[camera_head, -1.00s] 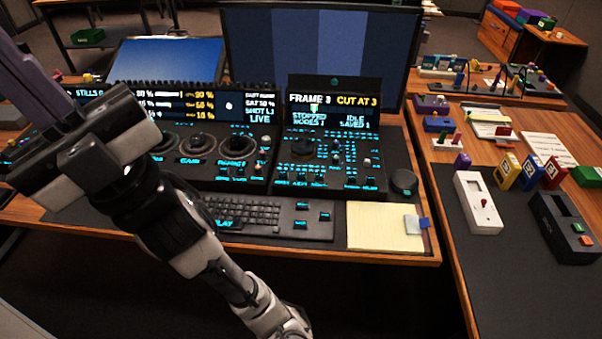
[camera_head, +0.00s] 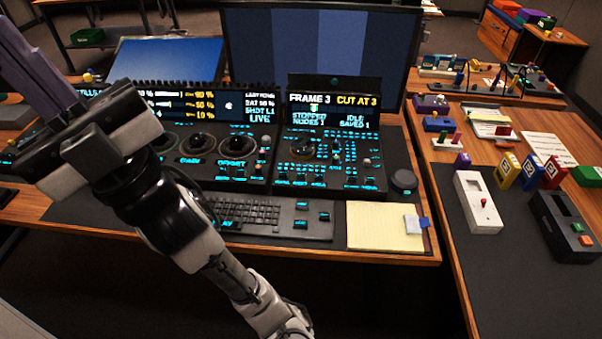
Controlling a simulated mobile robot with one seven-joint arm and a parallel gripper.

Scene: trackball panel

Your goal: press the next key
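The trackball panel (camera_head: 330,163) stands on the desk with several small cyan-lit keys and a round ball (camera_head: 303,148). Its screen (camera_head: 331,111) reads FRAME 3, CUT AT 3, STOPPED, NODES 1, IDLE and SAVED 1. The key labels are too small to read, so I cannot tell which one is the next key. My arm (camera_head: 165,215) rises from the bottom edge over the desk's left part and covers part of the left panel and keyboard.
A keyboard (camera_head: 255,218) and a yellow notepad (camera_head: 378,228) lie in front of the panel. A black knob (camera_head: 404,180) stands to its right. A large monitor (camera_head: 322,42) stands behind. The right-hand desk (camera_head: 495,297) carries several small devices.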

